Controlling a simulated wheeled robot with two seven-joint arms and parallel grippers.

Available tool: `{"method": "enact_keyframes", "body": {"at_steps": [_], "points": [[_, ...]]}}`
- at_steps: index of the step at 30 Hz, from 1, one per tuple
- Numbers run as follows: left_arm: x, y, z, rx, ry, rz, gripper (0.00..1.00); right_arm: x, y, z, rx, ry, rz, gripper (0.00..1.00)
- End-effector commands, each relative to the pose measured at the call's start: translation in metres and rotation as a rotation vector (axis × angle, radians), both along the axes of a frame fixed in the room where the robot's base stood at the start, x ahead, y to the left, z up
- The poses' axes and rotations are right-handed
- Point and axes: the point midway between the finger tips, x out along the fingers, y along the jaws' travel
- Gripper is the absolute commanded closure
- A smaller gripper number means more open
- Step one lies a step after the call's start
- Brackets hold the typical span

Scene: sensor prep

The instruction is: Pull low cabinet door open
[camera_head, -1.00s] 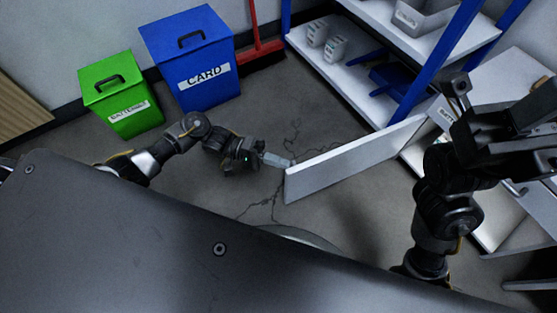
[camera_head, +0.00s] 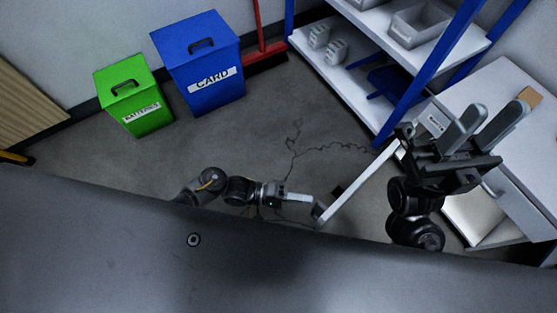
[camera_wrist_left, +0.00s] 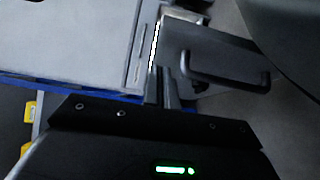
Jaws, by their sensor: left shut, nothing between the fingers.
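The low cabinet door (camera_head: 362,183) stands swung out from the cabinet (camera_head: 512,203) at the right in the head view. The cabinet's inside is partly exposed. My left gripper (camera_head: 309,199) is shut and empty, with its tips close to the door's free edge; I cannot tell whether they touch. In the left wrist view, the shut fingers (camera_wrist_left: 161,88) point at the narrow edge of a grey panel (camera_wrist_left: 205,48) with a dark bar handle (camera_wrist_left: 228,78), which looks like the door. My right gripper (camera_head: 482,125) is open and empty above the cabinet side.
A shelf unit with blue posts (camera_head: 428,80) stands behind the door, holding bins and small white containers. A blue CARD bin (camera_head: 205,90), a green bin (camera_head: 143,115) and a red broom (camera_head: 262,45) stand along the wall. The floor (camera_head: 240,140) between is clear.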

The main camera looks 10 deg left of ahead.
Motion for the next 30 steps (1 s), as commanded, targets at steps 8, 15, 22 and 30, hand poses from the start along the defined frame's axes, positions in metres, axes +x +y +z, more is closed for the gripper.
{"method": "enact_keyframes", "body": {"at_steps": [8, 15, 22, 30], "points": [[0.000, 0.003, 0.000, 0.000, 0.001, 0.001, 1.00, 0.000, 0.000, 0.000, 0.000, -0.001, 0.000, 0.64], [-0.001, 0.031, 0.001, 0.003, 0.002, 0.001, 1.00, 0.000, 0.000, 0.008, 0.000, -0.001, 0.001, 0.64], [-0.002, 0.063, 0.000, 0.002, 0.000, -0.001, 1.00, 0.000, 0.000, 0.011, 0.001, -0.001, 0.001, 0.64], [-0.002, 0.080, 0.000, 0.000, 0.001, -0.001, 1.00, 0.000, 0.000, 0.012, 0.001, -0.001, 0.001, 0.64]]}}
